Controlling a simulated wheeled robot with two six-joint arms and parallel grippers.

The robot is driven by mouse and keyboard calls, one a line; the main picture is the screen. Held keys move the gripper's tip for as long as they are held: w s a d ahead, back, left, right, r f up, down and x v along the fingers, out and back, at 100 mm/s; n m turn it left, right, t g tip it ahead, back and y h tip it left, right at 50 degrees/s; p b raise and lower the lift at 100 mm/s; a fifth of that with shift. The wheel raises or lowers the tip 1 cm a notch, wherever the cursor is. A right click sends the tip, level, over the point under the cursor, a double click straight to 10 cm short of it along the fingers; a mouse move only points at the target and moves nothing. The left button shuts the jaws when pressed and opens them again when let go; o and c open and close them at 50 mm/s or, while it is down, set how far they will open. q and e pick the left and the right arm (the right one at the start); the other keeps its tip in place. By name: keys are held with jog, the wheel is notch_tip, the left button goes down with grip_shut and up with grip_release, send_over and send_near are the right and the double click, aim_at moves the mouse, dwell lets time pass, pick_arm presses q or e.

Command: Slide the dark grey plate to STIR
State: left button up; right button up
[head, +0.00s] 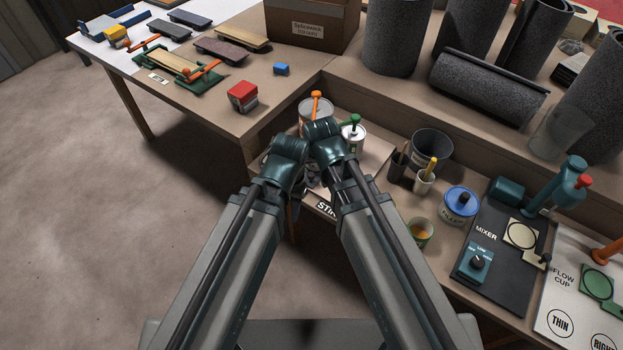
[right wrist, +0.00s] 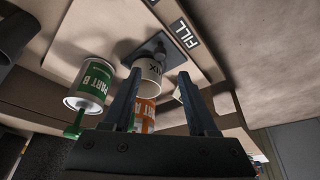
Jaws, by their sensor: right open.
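In the right wrist view the dark grey plate (right wrist: 172,47) lies on a light board by the FILL label (right wrist: 185,33). A small grey knob stands on it. A white cup marked MIX (right wrist: 147,69) is at the plate, partly between my fingers in the picture. My right gripper (right wrist: 161,75) is open, its two fingers pointing towards the cup and plate; I cannot tell if they touch anything. In the head view the STIR label (head: 326,208) shows partly between my forearms. My arms hide the plate there. My left gripper's fingers are hidden.
A green-labelled PART B can (right wrist: 91,82) and an orange-labelled PART A can (right wrist: 146,112) stand close to the right gripper. The dark mixer base (head: 500,262), a blue-lidded tub (head: 460,203) and small cups stand to the right. A cardboard box (head: 312,25) is behind.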

aim_at(311, 175)
jog(key=b+x, duration=0.7)
jog(key=x, duration=0.1)
jog(key=shift+w+f, duration=0.15)
jog(key=shift+f, duration=0.15)
grip_shut()
dwell(1.1)
